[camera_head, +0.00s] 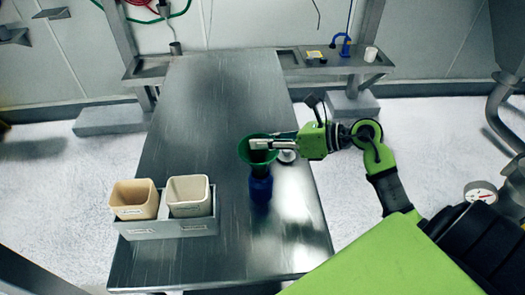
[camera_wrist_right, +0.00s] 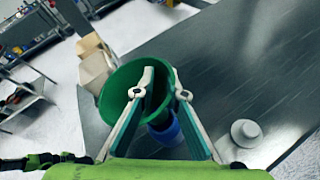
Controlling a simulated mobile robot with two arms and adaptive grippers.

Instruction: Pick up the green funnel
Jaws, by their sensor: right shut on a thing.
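The green funnel (camera_head: 244,152) is wide-mouthed and sits directly above the blue bottle (camera_head: 260,188) on the metal table. My right gripper (camera_head: 262,144) reaches in from the right and is shut on the funnel's wall. In the right wrist view, the funnel (camera_wrist_right: 113,88) shows with one finger of the gripper (camera_wrist_right: 160,90) inside its mouth and the other outside. The blue bottle (camera_wrist_right: 165,132) is partly hidden behind the funnel and fingers. I cannot tell whether the funnel's stem is still in the bottle's neck. My left gripper is not in view.
A grey tray (camera_head: 170,229) holding two beige containers (camera_head: 135,199) (camera_head: 189,196) stands at the left of the metal table (camera_head: 215,95). A small pale round object (camera_head: 287,156) lies right of the funnel. The far half of the table is clear.

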